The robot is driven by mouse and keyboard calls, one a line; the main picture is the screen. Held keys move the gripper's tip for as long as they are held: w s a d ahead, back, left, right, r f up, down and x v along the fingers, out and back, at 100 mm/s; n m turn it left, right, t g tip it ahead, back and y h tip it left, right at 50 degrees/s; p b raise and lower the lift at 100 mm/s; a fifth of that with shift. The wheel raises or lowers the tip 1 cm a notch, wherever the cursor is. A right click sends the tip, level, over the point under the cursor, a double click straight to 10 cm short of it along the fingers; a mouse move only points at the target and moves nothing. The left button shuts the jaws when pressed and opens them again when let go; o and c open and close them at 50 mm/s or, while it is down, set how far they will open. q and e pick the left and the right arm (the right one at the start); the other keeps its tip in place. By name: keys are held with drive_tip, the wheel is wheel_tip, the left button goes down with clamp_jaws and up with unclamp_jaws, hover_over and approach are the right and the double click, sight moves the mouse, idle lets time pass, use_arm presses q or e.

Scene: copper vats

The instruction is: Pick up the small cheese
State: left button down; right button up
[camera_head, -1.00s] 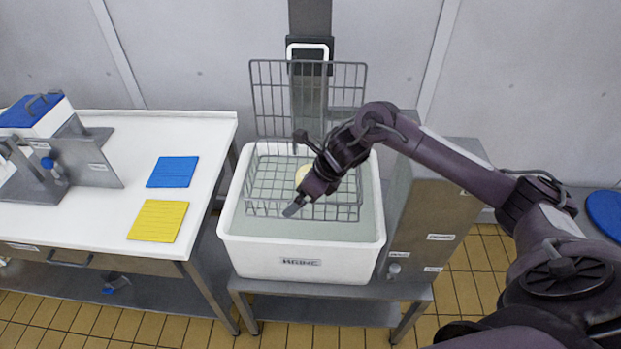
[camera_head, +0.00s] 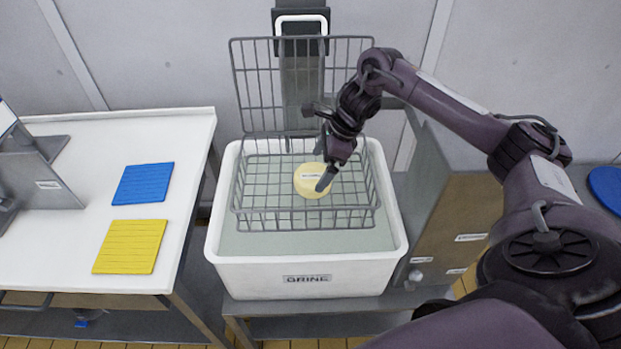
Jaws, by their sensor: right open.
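The small cheese (camera_head: 307,187) is a pale yellow round with a label on top. It sits in the wire basket (camera_head: 262,170) in the white brine tub (camera_head: 225,262). My right gripper (camera_head: 324,168) is open, with its fingers over the cheese's right side, and hides part of it. I cannot tell whether the fingers touch the cheese. My left gripper is not in view.
The basket's tall wire back (camera_head: 245,85) rises behind the cheese. A metal cabinet (camera_head: 455,215) stands right of the tub. The white table (camera_head: 60,220) at left holds a blue mat (camera_head: 143,183) and a yellow mat (camera_head: 130,246).

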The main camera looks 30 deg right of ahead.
sight(315, 172)
drive_tip(key=shift+a+p+x, duration=0.2)
drive_tip(key=shift+p+x, duration=0.5)
drive_tip(key=shift+x, duration=1.5)
drive_tip(key=shift+w+f, duration=0.2)
drive_tip(key=shift+s, duration=0.1)
drive_tip(key=c, duration=1.1)
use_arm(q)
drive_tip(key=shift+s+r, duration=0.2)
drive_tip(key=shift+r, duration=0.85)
use_arm(e)
drive_tip(key=shift+c, duration=0.2)
